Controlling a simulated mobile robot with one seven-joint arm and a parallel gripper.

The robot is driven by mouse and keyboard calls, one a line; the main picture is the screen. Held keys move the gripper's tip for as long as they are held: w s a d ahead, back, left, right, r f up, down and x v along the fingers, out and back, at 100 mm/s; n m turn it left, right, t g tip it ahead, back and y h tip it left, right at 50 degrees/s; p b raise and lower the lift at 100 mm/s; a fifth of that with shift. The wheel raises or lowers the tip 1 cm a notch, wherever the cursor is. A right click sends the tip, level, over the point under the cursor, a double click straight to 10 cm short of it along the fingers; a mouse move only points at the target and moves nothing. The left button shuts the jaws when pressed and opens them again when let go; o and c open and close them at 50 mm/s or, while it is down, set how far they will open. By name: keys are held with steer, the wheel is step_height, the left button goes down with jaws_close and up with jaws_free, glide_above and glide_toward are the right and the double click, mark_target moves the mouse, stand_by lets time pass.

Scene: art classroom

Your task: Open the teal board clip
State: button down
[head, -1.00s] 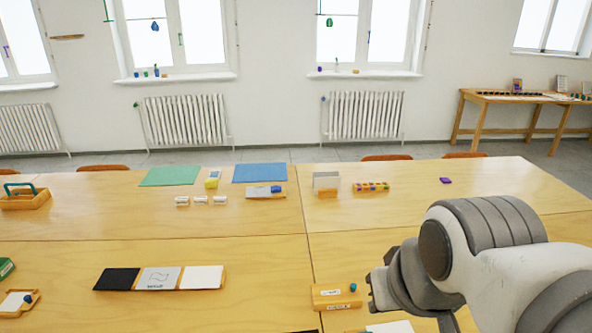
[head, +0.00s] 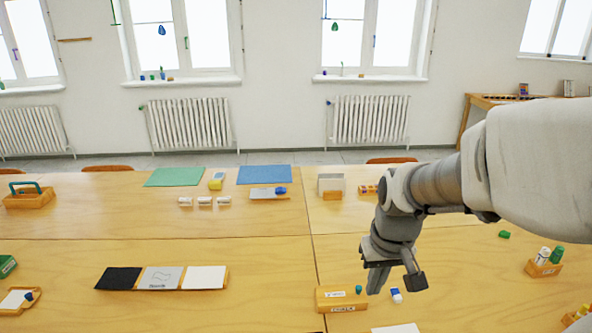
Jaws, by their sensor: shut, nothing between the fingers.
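No clip is clearly marked as the teal board clip. A small board at the lower left (head: 15,300) bears a dark blue-teal piece (head: 29,296) on its right side. A board on the far table (head: 262,194) bears a blue piece (head: 281,190) at its right end. A wooden box (head: 335,300) with white labels has a teal knob (head: 358,289) on top. My gripper (head: 397,279) is shut and empty, pointing down just right of this box. It appears apart from the box and from both boards.
A blue-and-white item (head: 397,296) lies close below my gripper. A holder with bottles (head: 541,268) and a green piece (head: 504,234) stand to the right. A black, grey and white panel strip (head: 160,278) lies left of centre. Much bare tabletop lies between them.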

steer(key=w+d+f+g, duration=0.1)
steer(key=w+f, duration=0.1)
steer(key=f, duration=0.4)
steer(key=w+d+f+g+b, duration=0.1)
steer(key=w+d+f, duration=0.1)
steer(key=f, duration=0.5)
steer(key=shift+w, duration=0.4)
steer(key=shift+d+f, duration=0.1)
step_height(320, 180, down, 14)
steer(key=shift+r+b, duration=0.1)
steer(key=shift+b, duration=0.8)
